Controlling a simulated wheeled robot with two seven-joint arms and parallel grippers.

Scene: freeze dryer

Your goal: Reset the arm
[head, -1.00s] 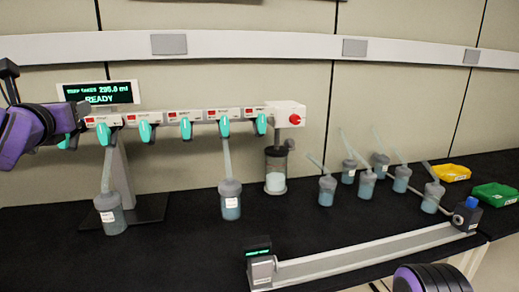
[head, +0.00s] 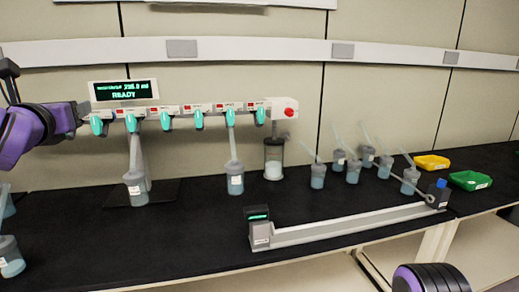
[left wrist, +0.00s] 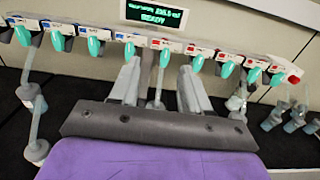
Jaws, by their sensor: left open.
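My left arm comes in from the left in the head view, with its gripper (head: 78,114) in front of the left end of the freeze dryer's manifold (head: 190,110). In the left wrist view, the left gripper (left wrist: 160,86) is open, its two grey fingers apart with no flask held between them. The manifold with teal valves (left wrist: 196,62) runs across beyond the fingers. Whether a finger touches it cannot be told. Of my right arm only a dark ribbed part shows at the bottom right of the head view; its gripper is out of view.
Flasks hang from the manifold, including one near the left (head: 136,190) and one near the middle (head: 235,180). Several loose flasks (head: 353,172) stand at right. A grey rail (head: 350,225) lies along the front. Yellow (head: 432,162) and green (head: 470,180) bins sit at far right.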

